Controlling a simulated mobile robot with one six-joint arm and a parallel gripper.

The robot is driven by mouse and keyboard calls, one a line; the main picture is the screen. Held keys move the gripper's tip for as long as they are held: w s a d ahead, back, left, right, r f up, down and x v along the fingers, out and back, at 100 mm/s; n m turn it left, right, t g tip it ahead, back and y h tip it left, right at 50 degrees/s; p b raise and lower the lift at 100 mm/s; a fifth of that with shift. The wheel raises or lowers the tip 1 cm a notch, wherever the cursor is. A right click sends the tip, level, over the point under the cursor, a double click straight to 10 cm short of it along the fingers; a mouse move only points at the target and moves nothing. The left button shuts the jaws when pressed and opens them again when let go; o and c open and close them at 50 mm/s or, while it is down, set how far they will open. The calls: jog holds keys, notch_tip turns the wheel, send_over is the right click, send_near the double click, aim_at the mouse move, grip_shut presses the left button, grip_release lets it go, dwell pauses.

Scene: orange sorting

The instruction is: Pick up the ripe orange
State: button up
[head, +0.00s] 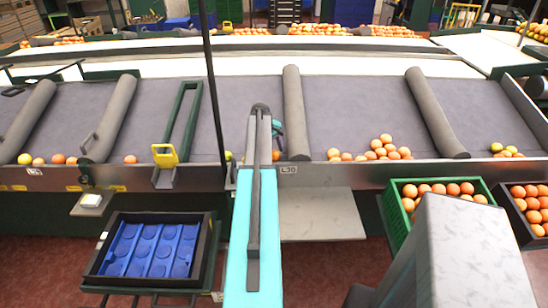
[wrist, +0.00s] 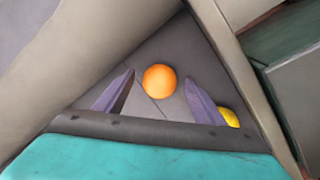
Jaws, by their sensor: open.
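A ripe orange (wrist: 160,81) lies on the grey sorting surface, between and slightly beyond the tips of my gripper (wrist: 159,75) in the wrist view. The two purple-grey fingers stand apart with nothing held, and the orange does not appear to touch either one. A yellow fruit (wrist: 229,117) lies just outside the right finger, partly hidden. In the head view, a sliver of the orange (head: 277,156) shows beside my arm, and the yellow-green fruit (head: 228,155) shows on the arm's left. My arm hides the fingers there.
Grey rollers (head: 293,110) divide the sorting surface (head: 355,100). A raised front rail (head: 330,172) edges it. More oranges (head: 382,150) are piled to the right. A blue-lined tray (head: 100,275) stands at lower left; a green crate of oranges (head: 400,215) stands at right.

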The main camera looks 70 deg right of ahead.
jog(key=c, duration=1.2)
jog(key=shift+o, duration=0.2)
jog(key=shift+r+b, duration=1.2)
jog(key=shift+r, duration=3.8)
